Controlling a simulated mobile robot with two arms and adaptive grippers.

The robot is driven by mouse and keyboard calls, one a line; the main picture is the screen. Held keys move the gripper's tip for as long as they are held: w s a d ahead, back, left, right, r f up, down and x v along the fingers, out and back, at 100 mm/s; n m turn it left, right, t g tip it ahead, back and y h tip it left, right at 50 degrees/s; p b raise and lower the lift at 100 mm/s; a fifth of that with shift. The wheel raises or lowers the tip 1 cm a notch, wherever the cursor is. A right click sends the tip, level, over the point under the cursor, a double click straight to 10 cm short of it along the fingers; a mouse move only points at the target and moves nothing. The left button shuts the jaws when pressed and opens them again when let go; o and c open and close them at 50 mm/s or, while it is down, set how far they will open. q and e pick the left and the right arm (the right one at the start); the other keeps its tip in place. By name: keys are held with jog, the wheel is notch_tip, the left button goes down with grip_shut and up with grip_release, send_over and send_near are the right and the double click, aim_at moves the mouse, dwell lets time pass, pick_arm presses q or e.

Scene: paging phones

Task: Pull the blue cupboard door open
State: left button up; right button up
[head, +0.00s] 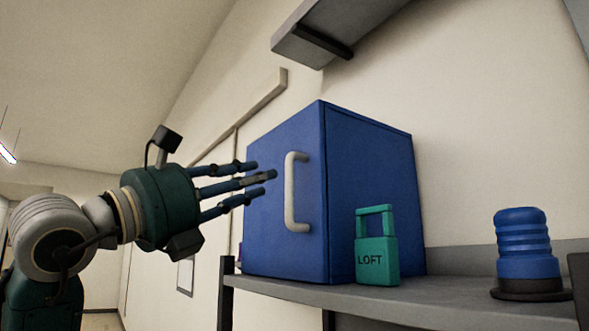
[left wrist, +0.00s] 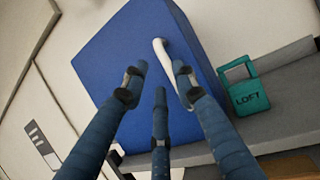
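The blue cupboard (head: 368,190) stands on a grey shelf, and its door (head: 270,215) is shut on the side facing my left gripper. A pale, upright bar handle (head: 290,195) is fixed near the door's right edge. My left gripper (head: 262,185) is in front of the door with its three fingers spread and empty, pointing at the handle. In the left wrist view the handle (left wrist: 160,50) shows beyond the fingertips (left wrist: 155,85), with its lower part hidden behind a finger. I see no contact with it. My right gripper is in neither view.
A green padlock marked LOFT (head: 376,252) stands on the shelf (head: 440,300) just right of the door. A blue ribbed object on a dark base (head: 524,250) stands farther right. A grey wall unit (head: 325,30) hangs above the cupboard.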

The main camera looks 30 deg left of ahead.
pick_arm(q)
jog(key=p+x, duration=0.3)
jog(key=x, duration=0.5)
jog(key=shift+w+d+r+p, duration=0.1)
jog(key=shift+w+d+p, duration=0.05)
jog(key=shift+w+p, duration=0.2)
grip_shut()
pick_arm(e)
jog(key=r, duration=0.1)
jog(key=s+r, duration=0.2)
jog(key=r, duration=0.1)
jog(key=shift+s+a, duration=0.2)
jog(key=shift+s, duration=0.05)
